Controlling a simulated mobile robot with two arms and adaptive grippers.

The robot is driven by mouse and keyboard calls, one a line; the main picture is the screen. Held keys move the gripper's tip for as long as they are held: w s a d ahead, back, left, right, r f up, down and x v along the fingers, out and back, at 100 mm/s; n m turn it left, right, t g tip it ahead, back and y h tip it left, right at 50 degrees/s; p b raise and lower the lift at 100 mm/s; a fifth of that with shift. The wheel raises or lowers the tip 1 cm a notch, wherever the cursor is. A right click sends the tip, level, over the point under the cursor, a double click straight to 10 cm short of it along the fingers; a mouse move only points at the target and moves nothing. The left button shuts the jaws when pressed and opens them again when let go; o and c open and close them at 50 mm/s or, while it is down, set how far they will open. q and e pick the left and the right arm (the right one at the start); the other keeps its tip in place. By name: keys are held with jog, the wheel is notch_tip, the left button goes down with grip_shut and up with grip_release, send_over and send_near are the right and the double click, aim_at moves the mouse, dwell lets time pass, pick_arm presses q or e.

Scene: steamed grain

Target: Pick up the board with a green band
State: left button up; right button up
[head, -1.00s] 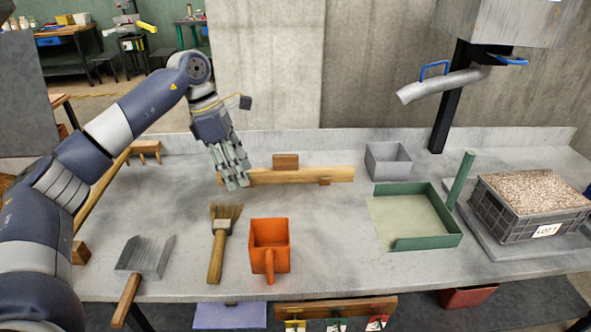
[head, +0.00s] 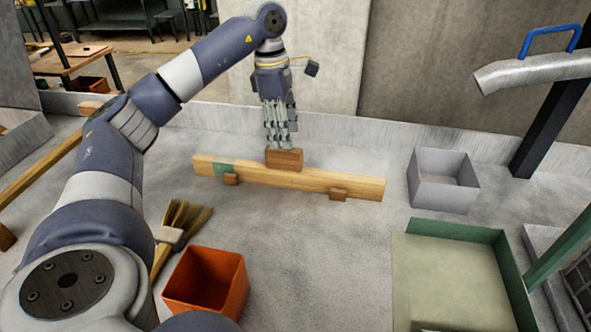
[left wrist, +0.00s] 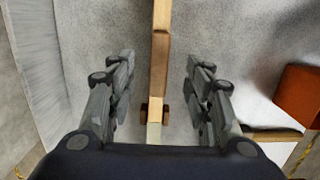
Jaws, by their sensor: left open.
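The board with a green band (head: 320,179) is a long wooden plank near the back of the bench. Its green band (head: 222,168) is near the left end, and a brown wooden block (head: 284,159) sits on top as a grip. Two small wooden feet show at its near side. My left gripper (head: 281,143) points down directly over the block, with its tips at or just above it; contact cannot be told. In the left wrist view the open fingers (left wrist: 158,88) stand either side of the board (left wrist: 160,70). My right gripper is not in view.
A grey open box (head: 443,182) stands right of the board. A green-edged tray (head: 455,275) is at front right. A low wall backs the bench.

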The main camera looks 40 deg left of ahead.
aim_at(286, 163)
pick_arm(q)
notch_tip(286, 163, down, 4)
jog(key=shift+s+d+f+b, duration=0.1)
jog(key=shift+d+b, duration=0.05)
jog(key=shift+b, duration=0.15)
jog(key=shift+w+f+b, duration=0.15)
jog(key=shift+f+b, duration=0.1)
jog(key=shift+f, duration=1.3)
jog(key=shift+w+f+b, duration=0.1)
jog(key=shift+f+b, duration=0.1)
jog(key=shift+f, duration=1.3)
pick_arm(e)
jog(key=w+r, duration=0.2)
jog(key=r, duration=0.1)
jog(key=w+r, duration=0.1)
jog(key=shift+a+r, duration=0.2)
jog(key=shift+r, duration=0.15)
pick_arm(q)
jog(key=shift+c, duration=0.6)
grip_shut()
jog(key=shift+r, duration=0.1)
